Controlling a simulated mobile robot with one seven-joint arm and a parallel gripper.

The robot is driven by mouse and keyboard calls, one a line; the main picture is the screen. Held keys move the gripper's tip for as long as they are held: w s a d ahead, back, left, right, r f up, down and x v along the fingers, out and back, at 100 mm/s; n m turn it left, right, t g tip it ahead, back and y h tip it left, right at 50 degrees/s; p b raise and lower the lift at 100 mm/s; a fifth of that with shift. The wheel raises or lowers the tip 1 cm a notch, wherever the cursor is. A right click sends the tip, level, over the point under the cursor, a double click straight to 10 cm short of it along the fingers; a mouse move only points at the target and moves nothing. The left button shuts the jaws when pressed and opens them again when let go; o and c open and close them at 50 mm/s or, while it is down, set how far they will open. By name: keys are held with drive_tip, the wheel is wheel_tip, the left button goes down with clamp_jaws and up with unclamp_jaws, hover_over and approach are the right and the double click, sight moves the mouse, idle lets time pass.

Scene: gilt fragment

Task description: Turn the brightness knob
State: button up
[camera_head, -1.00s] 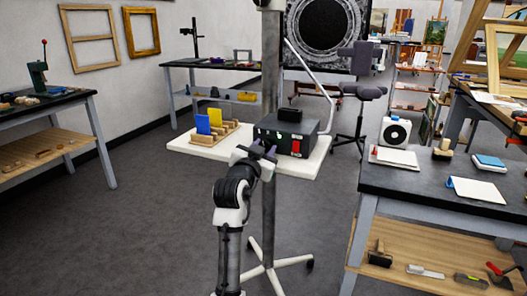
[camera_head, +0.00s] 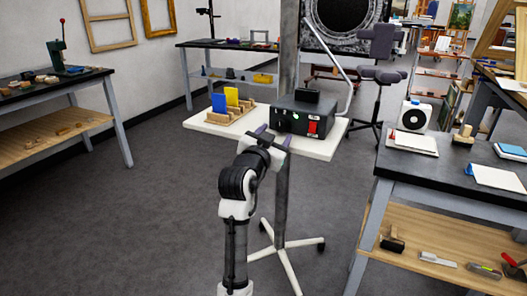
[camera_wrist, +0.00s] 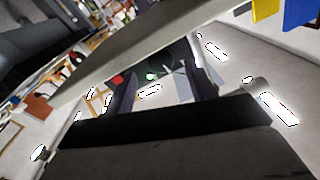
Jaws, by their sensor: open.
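A black control box (camera_head: 309,119) stands on a white stand top (camera_head: 322,149). Its front face has a small green light (camera_head: 296,116) and a red switch (camera_head: 313,127). The brightness knob cannot be made out. My gripper (camera_head: 274,136) is open and empty, in front of and below the left part of the box's front, apparently apart from it. The pale stand edge (camera_wrist: 150,48) crosses that view.
A wooden rack (camera_head: 230,118) with a blue panel (camera_head: 219,102) and a yellow panel (camera_head: 232,96) stands left of the box. A thin pale curved arm (camera_head: 352,72) rises at its right. A dark workbench (camera_head: 450,172) stands at right. Open floor lies at left.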

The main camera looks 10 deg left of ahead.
drive_tip(key=v, duration=0.9)
drive_tip(key=shift+s+b, duration=0.25)
drive_tip(key=shift+b, duration=0.2)
drive_tip(key=shift+a, duration=0.1)
drive_tip(key=shift+c, duration=0.2)
